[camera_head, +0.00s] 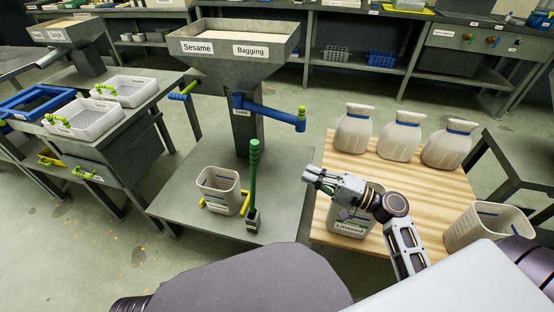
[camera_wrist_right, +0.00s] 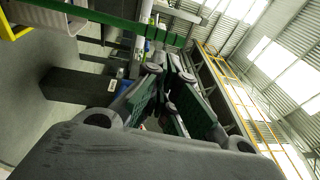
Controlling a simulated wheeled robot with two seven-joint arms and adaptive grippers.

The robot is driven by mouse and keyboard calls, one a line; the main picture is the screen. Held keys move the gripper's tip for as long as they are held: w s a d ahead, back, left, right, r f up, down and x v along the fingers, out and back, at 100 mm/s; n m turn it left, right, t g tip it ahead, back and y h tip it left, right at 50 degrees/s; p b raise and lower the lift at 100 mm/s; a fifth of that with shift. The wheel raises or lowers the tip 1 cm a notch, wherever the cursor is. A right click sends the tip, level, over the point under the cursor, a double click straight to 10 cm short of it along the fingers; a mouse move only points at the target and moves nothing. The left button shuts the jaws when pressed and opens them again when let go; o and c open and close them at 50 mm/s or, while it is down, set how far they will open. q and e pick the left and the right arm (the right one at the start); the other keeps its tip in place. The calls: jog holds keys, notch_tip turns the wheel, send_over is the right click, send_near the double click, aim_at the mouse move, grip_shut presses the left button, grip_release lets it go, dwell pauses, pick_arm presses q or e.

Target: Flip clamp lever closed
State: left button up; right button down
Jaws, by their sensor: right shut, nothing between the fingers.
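The clamp lever (camera_head: 254,168) is a green handle standing upright on a dark base at the front right of the grey bagging table (camera_head: 190,205). In the right wrist view a green bar, which looks like this lever (camera_wrist_right: 100,17), crosses the upper left beyond the fingers. My right gripper (camera_head: 311,178) is to the right of the lever, pointing left towards it, with a visible gap in the head view. It is shut and empty; its fingertips also show in the right wrist view (camera_wrist_right: 168,70). My left gripper is out of view.
A white bin (camera_head: 219,190) with yellow handles stands left of the lever. The Sesame hopper (camera_head: 235,48) with a blue gate lever (camera_head: 268,110) rises behind. A Linseed bin (camera_head: 350,224) stands partly behind my right arm on the wooden table (camera_head: 320,228); three sacks (camera_head: 400,135) stand behind it.

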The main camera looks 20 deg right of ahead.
jog(key=shift+a, duration=0.1)
